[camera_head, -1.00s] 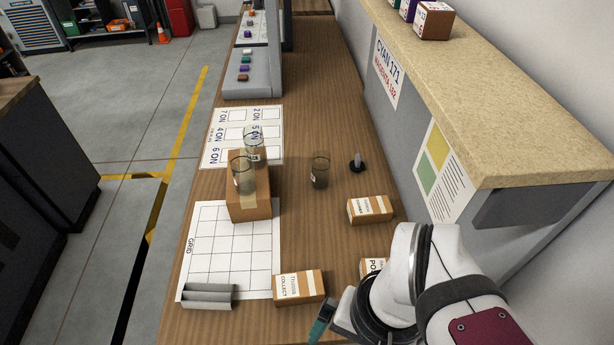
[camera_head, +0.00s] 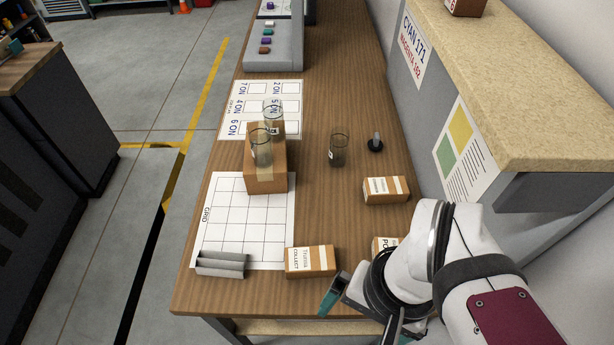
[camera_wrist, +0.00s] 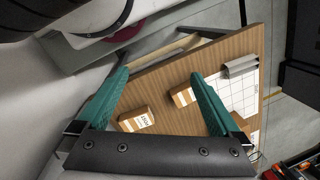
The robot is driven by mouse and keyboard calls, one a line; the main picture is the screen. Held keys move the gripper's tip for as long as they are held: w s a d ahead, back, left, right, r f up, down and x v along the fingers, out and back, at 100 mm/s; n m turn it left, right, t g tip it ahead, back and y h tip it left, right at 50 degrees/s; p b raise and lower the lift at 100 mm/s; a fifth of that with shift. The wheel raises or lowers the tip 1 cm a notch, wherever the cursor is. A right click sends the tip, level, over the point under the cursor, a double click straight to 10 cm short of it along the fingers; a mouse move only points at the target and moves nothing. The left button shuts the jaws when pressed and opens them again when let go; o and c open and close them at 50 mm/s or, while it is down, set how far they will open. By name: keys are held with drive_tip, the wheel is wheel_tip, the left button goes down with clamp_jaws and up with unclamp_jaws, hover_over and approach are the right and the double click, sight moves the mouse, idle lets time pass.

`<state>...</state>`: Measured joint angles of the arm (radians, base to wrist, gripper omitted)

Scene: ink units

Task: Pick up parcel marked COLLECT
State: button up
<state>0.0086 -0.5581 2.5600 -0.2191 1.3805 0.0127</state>
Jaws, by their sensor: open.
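The parcel marked COLLECT (camera_head: 310,262) is a small brown box with a white label, lying near the table's front edge beside the grid sheet. In the wrist view a brown parcel (camera_wrist: 181,97) beside the grid appears to be the same one, partly behind one finger. My gripper (camera_head: 368,320) is open and empty, with teal fingers, to the right of and nearer than the COLLECT parcel, not touching it. In the wrist view the fingers of my gripper (camera_wrist: 160,76) are wide apart.
A parcel lettered "PO" (camera_head: 381,244) is partly hidden by my arm. Another parcel (camera_head: 386,190) lies behind it. The grid sheet (camera_head: 225,205) holds a grey ridged block (camera_head: 221,263). Glasses stand on and near a larger box (camera_head: 265,180). A shelf unit (camera_head: 540,110) bounds the right.

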sight(308, 259)
idle(0.6)
drive_tip(key=w+a+f+n+g+h, duration=0.1)
drive_tip(key=w+a+f+n+h, duration=0.1)
drive_tip(key=w+a+n+h, duration=0.5)
drive_tip(key=w+a+f+n+g+h, duration=0.1)
drive_tip(key=w+f+n+h, duration=0.2)
drive_tip(key=n, duration=0.7)
drive_tip(key=w+a+f+n+t+h, duration=0.1)
drive_tip(key=a+f+n+t+h, duration=0.1)
drive_tip(key=a+f+n+t, duration=0.3)
drive_tip(key=w+a+f+n+t+h, duration=0.1)
drive_tip(key=a+f+n+t+h, duration=0.1)
drive_tip(key=a+n, duration=0.5)
drive_tip(key=shift+m, duration=0.5)
drive_tip(key=x, duration=0.9)
drive_tip(key=f+x, duration=0.1)
drive_tip(key=x, duration=0.4)
drive_tip(key=shift+w+a+f, duration=0.2)
drive_tip(key=shift+a, duration=0.05)
drive_tip(key=shift+w+d+f, duration=0.15)
drive_tip(key=shift+d, duration=0.1)
drive_tip(key=c, duration=1.4)
